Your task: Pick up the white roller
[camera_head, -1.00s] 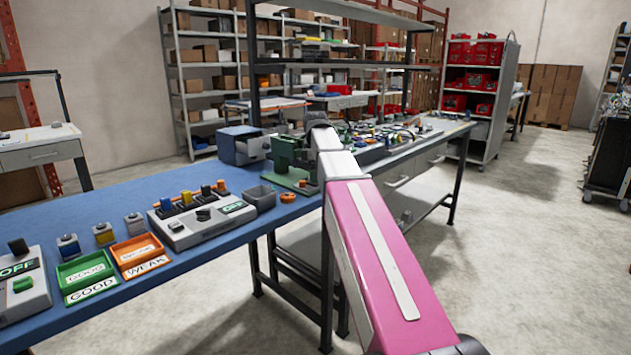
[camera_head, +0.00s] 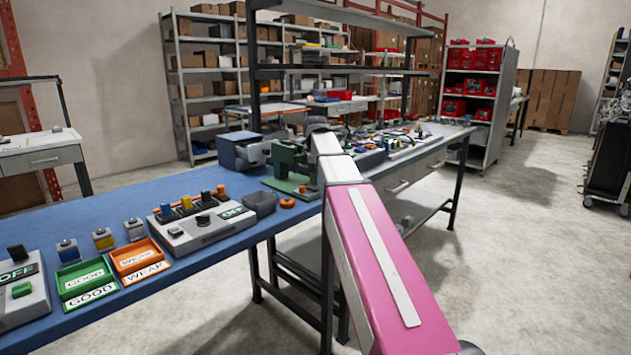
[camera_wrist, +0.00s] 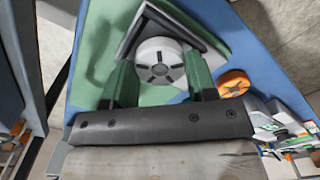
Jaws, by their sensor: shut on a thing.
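The white roller (camera_wrist: 160,62) is a round white disc with dark slots around a dark centre. It shows in the wrist view, between the two green fingers of my gripper (camera_wrist: 160,80). The fingers are shut on its sides. Behind it is a green base with a dark angled bracket (camera_wrist: 129,38); I cannot tell whether the roller touches them. In the head view my arm reaches to the bench beside a green device (camera_head: 289,163); the gripper and roller are hidden there.
An orange ring (camera_wrist: 235,83) lies on the blue bench beside the green base. A grey bin (camera_head: 261,202), a grey switch panel (camera_head: 200,225), a green tray (camera_head: 84,275) and an orange tray (camera_head: 137,257) stand left of my arm. Shelf posts rise behind the bench.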

